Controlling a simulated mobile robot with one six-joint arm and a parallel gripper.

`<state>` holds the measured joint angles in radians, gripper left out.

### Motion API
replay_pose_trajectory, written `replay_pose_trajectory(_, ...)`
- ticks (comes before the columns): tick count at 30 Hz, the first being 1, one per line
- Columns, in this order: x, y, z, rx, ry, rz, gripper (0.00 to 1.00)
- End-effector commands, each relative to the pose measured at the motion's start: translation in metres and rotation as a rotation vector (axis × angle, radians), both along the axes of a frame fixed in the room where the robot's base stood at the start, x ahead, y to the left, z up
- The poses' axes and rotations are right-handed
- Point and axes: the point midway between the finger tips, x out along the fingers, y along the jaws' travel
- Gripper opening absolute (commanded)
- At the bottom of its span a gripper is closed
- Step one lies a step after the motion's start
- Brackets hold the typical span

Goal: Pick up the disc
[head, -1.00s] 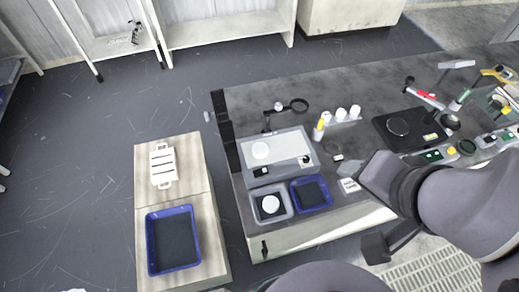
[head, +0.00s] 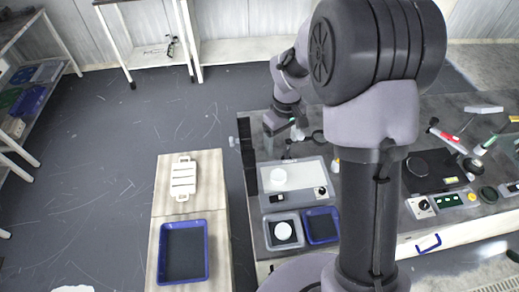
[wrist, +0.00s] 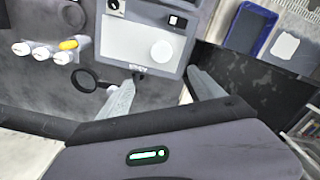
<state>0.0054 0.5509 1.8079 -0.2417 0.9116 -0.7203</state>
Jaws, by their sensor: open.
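A small white disc (head: 278,176) lies on the left part of the pale plate of a grey device (head: 305,196) on the dark bench. The same disc shows in the wrist view (wrist: 161,51), towards the right of the plate. A second white disc (head: 283,230) lies in a small grey tray (head: 268,238) in front of the device. My gripper (head: 286,127) is behind the device in the head view. In the wrist view my gripper (wrist: 162,90) has its two fingers apart with nothing between them, and the plate disc appears beyond the fingertips.
A blue tray (head: 310,239) sits beside the grey tray. A black ring on a stand (wrist: 82,82) and several white bottles (wrist: 40,52) are near the fingers. A wooden bench (head: 190,209) at left holds a white rack (head: 183,178) and a blue tray (head: 206,250).

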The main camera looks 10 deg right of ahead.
Motion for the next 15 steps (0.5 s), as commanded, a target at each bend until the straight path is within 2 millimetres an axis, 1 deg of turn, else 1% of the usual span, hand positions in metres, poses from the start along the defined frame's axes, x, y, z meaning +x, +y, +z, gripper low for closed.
replay_pose_trajectory(1, -0.001, 0.000, -0.019, 0.000, 0.004, 0.000, 0.77)
replay_pose_trajectory(3, -0.002, 0.000, -0.042, 0.000, 0.004, 0.000, 0.77)
replay_pose_trajectory(7, -0.002, 0.000, -0.081, 0.001, 0.005, -0.003, 0.77)
replay_pose_trajectory(10, -0.002, 0.000, -0.102, 0.001, 0.003, -0.002, 0.77)
replay_pose_trajectory(15, -0.003, 0.001, -0.116, 0.000, 0.001, -0.003, 0.77)
